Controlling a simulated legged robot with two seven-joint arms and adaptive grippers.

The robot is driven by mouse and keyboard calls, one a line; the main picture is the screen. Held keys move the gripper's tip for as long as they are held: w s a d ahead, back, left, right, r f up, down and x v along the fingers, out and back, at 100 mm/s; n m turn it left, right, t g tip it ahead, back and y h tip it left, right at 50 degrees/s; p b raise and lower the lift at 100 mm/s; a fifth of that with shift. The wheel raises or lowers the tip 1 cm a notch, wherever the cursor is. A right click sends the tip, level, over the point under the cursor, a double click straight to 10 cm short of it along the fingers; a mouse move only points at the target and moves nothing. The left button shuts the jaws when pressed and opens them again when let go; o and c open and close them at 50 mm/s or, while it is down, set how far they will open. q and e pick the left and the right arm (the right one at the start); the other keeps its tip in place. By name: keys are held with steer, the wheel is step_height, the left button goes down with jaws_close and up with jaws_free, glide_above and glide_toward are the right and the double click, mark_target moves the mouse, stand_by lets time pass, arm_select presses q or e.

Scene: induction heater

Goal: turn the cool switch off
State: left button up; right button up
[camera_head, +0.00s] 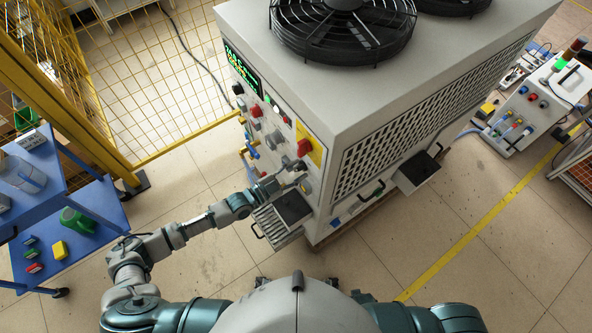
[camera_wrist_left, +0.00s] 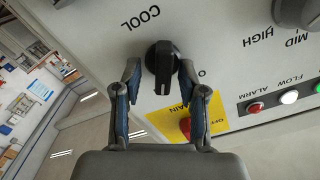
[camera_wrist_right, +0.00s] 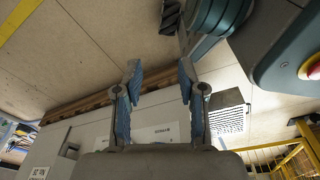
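The cool switch (camera_wrist_left: 162,62) is a black rotary knob on the pale panel, below the "COOL" lettering in the left wrist view. My left gripper (camera_wrist_left: 160,70) is open, with one finger on each side of the knob; contact is not clear. In the head view my left gripper (camera_head: 297,174) is at the heater's front panel, and I cannot make out the knob there. My right gripper (camera_wrist_right: 160,74) is open and empty, low beside the machine and over the floor; it is hidden in the head view.
A red knob on a yellow plate (camera_head: 309,141) sits close to my left gripper. A black-topped tray (camera_head: 292,207) juts out below it. Fans (camera_head: 343,25) top the heater. A blue cart (camera_head: 97,205) and yellow fence (camera_head: 155,85) stand left. The front floor is clear.

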arm_select(q)
steer(key=shift+a, duration=0.35)
jaws_close()
arm_select(e)
steer(key=shift+a, duration=0.8)
arm_select(q)
steer(key=shift+n, duration=0.4)
arm_select(e)
steer(key=shift+s, duration=0.1)
arm_select(q)
steer(key=shift+n+b, duration=0.3)
steer(key=shift+n, duration=0.3)
steer(key=shift+f+n, duration=0.1)
steer(key=shift+n, duration=0.7)
steer(key=shift+w+a+n+b, duration=0.15)
steer(key=shift+n+b, duration=0.6)
steer(key=shift+n, duration=1.35)
arm_select(e)
steer(key=shift+w+a+r, duration=0.15)
steer(key=shift+w+r, duration=1.6)
steer(key=shift+w, duration=0.1)
steer(key=shift+w+r, duration=0.15)
